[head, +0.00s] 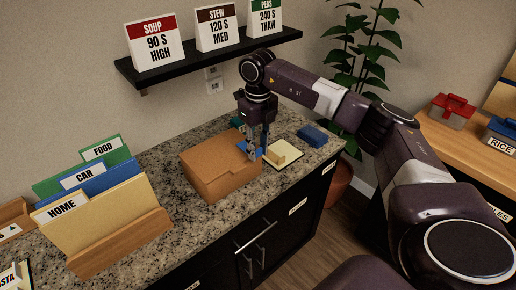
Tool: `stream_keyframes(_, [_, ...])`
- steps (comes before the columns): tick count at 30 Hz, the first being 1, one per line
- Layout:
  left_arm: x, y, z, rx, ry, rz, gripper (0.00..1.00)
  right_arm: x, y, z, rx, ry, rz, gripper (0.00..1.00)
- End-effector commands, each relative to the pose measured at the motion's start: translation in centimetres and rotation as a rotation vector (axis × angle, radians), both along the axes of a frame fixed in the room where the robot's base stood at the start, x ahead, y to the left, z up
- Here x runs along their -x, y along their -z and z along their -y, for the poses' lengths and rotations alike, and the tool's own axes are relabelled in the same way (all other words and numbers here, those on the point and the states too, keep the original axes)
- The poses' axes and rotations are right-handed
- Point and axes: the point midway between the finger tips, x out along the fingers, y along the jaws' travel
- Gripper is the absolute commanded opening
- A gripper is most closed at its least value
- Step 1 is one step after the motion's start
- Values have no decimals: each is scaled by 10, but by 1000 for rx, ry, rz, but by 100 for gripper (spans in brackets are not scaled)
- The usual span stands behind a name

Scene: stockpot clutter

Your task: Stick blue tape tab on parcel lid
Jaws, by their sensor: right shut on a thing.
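A brown cardboard parcel (214,171) lies on the granite counter, its lid facing up. My right gripper (256,148) points down at the parcel's right edge. It is shut on a small blue tape tab (243,146), which is partly hidden by the fingers. The tab is at or just above the lid's right corner; I cannot tell whether it touches the lid. My left gripper is not in view.
A cream pad (293,150) with a small tan block (275,156) lies right of the parcel. A blue block (313,136) sits farther right. A file rack (122,244) with several folders stands left. A black shelf (207,61) with sign cards hangs above.

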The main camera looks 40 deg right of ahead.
Motion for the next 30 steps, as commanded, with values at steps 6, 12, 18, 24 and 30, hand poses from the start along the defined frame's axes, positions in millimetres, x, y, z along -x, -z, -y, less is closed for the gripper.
stream_keyframes(6, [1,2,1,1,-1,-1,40,0,3,0,0,0,0,14])
stream_keyframes(12, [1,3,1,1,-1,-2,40,0,6,0,0,0,0,14])
stream_keyframes(18, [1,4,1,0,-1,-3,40,0,6,0,0,0,0,14])
stream_keyframes(24, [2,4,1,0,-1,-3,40,0,6,0,0,0,-1,14])
stream_keyframes(30, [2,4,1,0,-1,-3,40,0,6,0,0,0,-1,44])
